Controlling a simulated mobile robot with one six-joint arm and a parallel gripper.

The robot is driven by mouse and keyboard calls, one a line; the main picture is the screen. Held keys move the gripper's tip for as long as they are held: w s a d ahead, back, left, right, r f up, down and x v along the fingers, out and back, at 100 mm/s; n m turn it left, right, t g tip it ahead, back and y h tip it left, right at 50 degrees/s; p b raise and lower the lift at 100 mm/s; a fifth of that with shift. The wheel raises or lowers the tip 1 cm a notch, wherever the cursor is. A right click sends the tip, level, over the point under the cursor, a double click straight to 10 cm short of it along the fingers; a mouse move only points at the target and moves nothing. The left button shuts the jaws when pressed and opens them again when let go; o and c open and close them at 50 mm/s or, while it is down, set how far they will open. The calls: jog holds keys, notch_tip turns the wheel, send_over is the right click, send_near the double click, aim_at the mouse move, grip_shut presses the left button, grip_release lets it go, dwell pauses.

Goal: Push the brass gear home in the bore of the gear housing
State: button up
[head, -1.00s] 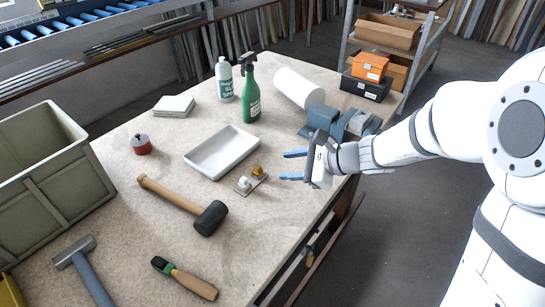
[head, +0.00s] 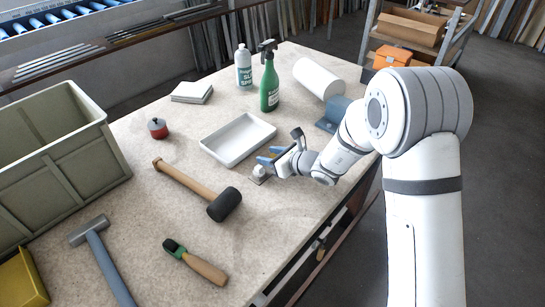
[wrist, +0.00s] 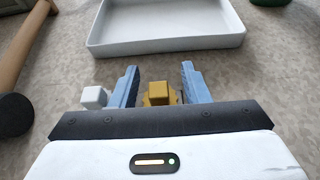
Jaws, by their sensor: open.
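The brass gear (wrist: 159,93), with a square knob on top, stands between the two blue fingers of my open gripper (wrist: 159,67) in the wrist view. Whether either finger touches it is unclear. A white block (wrist: 95,97) stands left of the left finger; it also shows in the head view (head: 259,170). My gripper (head: 268,155) reaches over this plate from the right and hides the gear there. The bore and the gear's seating depth are hidden.
A white tray (head: 238,154) lies just beyond my gripper. A black-headed mallet (head: 224,204) lies to the left. Bare tabletop lies in front, near the table edge.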

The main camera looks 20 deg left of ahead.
jog(key=shift+a+f, duration=0.15)
jog(key=shift+a, duration=0.15)
jog(key=shift+c, duration=0.3)
grip_shut()
